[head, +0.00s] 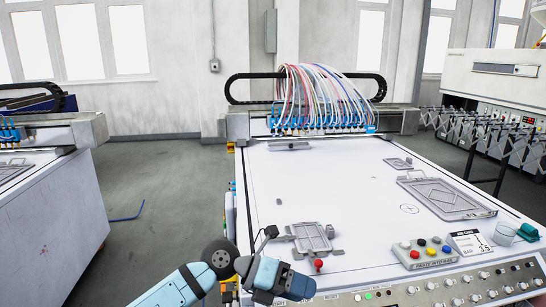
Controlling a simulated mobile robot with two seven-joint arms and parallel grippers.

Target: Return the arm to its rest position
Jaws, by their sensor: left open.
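My left arm comes in from the bottom left, with blue links and a round black joint. My left gripper (295,284) is at its end, low in the picture over the near edge of the white gantry table (310,190). It is open, and I see nothing held in it. The fingers are small and partly hidden by the wrist. My right arm and gripper are not in view.
A small grey frame fixture (312,237) and a red knob (318,264) are close to my left gripper. The nozzle gantry (320,122) spans the back.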

